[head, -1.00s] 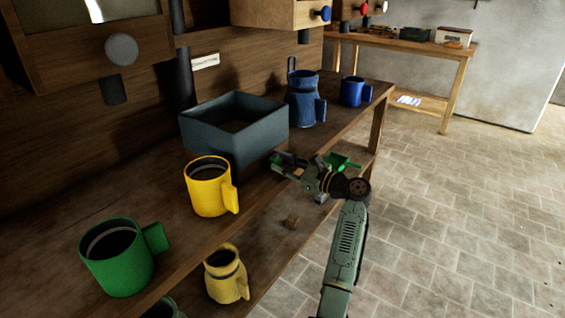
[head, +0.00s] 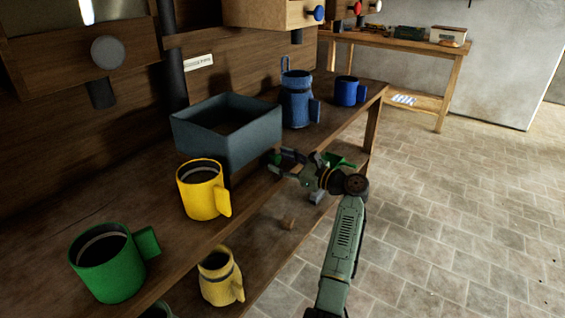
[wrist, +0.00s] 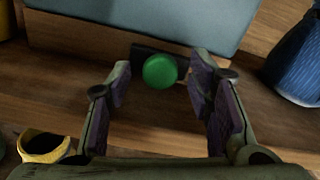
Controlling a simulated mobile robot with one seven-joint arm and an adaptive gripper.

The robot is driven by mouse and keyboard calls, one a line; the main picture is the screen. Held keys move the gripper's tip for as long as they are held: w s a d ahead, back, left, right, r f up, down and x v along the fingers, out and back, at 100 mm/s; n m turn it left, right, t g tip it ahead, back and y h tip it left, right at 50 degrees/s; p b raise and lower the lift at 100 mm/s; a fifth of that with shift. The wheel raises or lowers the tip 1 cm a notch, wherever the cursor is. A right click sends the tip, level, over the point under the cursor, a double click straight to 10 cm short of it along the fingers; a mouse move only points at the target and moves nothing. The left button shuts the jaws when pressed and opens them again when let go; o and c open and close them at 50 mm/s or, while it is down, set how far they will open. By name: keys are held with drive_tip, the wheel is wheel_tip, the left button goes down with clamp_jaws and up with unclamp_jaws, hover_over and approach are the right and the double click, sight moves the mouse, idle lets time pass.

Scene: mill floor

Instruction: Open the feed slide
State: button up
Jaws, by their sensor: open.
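A round green knob (wrist: 160,72) on a dark bar shows in the wrist view, low at the front of a blue-grey box (wrist: 150,25). I take it to be the feed slide's knob. My gripper (wrist: 161,66) is open, with one finger on each side of the knob; whether either touches it I cannot tell. In the head view the box (head: 200,150) stands on the wooden bench. My gripper (head: 281,162) is at its right front corner, and the knob cannot be made out there. How far the slide is out is not clear.
A yellow mug (head: 200,190) and a green mug (head: 105,265) stand on the bench. A blue jug (head: 298,105) and a blue mug (head: 349,92) stand behind the box. A pale yellow jug (head: 220,277) is on the lower shelf. The tiled floor (head: 460,220) at right is clear.

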drive_tip(key=v, duration=1.2)
